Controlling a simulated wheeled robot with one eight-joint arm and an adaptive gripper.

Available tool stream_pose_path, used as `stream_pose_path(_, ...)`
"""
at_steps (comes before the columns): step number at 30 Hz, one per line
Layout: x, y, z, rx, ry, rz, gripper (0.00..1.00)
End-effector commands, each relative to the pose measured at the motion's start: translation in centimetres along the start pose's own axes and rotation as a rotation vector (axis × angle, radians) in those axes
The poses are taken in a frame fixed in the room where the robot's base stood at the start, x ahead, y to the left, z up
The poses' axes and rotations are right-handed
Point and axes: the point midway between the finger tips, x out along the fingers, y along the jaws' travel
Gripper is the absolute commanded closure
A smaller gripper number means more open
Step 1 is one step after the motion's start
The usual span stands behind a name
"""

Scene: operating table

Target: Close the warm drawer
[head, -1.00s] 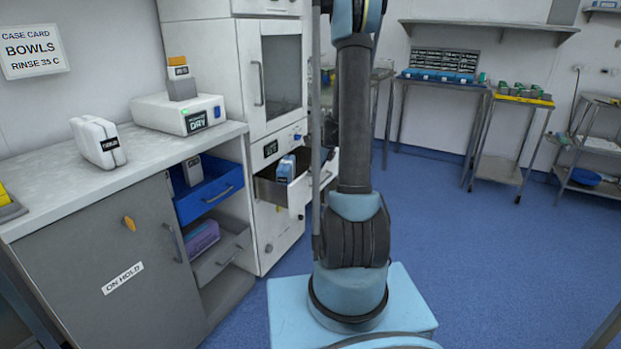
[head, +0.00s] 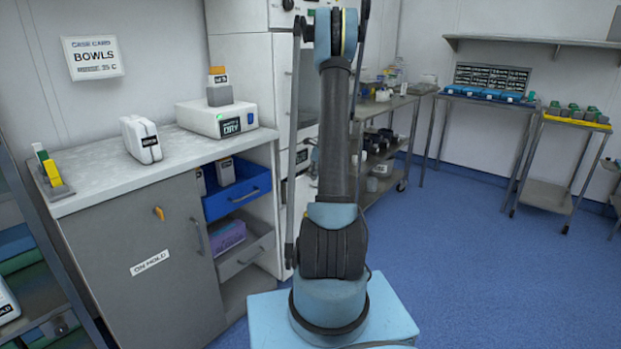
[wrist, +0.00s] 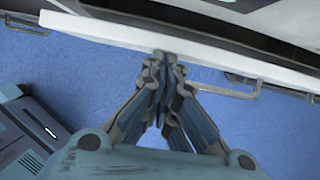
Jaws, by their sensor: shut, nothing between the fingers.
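In the wrist view a white drawer-like front (wrist: 205,50) crosses the top, with a thin metal bar handle (wrist: 238,92) on its near side. A dark gap shows behind the front. My gripper (wrist: 165,58) is shut and empty, its fingertips at the near edge of this front; I cannot tell if they touch it. In the head view the tall white cabinet (head: 243,62) stands behind my arm, which hides its drawer area and my gripper. No readable label tells which drawer is the warm one.
A counter (head: 95,180) with a grey door stands at left. Its blue drawer (head: 237,195) and the grey drawer (head: 246,250) below are open. A steel cart (head: 400,103) stands behind my arm at right. The blue floor (head: 470,270) at right is clear.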

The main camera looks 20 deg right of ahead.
Motion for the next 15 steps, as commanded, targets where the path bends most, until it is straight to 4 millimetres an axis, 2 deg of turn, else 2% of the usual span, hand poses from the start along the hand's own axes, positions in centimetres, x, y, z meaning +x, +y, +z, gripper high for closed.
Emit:
stream_pose_path(11, -0.07, -0.11, -0.17, 0.002, 0.0, 0.0, 1.0)
stream_pose_path(15, -0.31, -0.21, -0.84, 0.003, 0.0, 0.0, 1.0)
